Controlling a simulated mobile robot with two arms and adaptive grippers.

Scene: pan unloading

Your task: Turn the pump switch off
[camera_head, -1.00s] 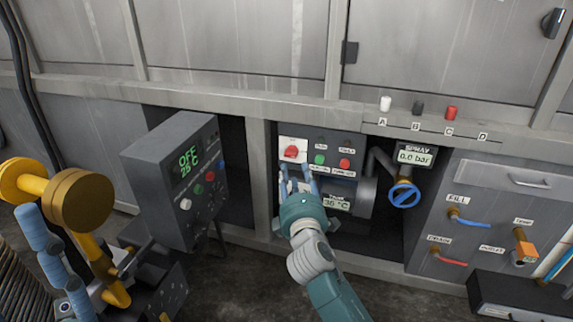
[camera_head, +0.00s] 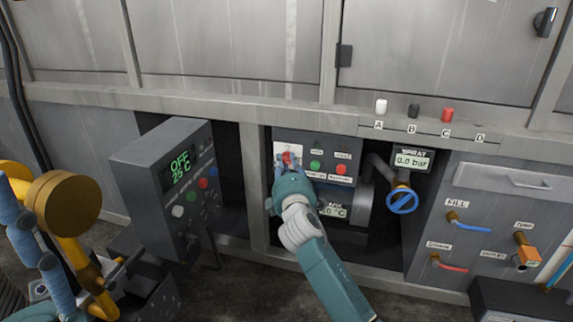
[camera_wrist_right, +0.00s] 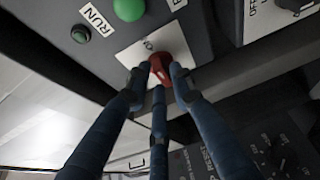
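The pump switch is a red rotary knob (camera_head: 287,157) on a white plate, on the dark control panel in the middle of the head view. The right wrist view shows the red knob (camera_wrist_right: 160,68) close, at the fingertips. My right gripper (camera_head: 284,170) reaches it from below and hides part of the plate. Its blue fingers (camera_wrist_right: 159,82) are closed in around the knob, one at each side and one below, and appear to touch it. The knob's exact setting is hard to read. Blue finger-like segments of my left gripper (camera_head: 30,240) show at the left edge; their grip is unclear.
Green (camera_head: 315,166) and red (camera_head: 341,169) buttons sit just right of the switch. A grey box with a green OFF display (camera_head: 180,166) stands left. A blue valve wheel (camera_head: 402,201) is at right. Colored pegs stand on the ledge above.

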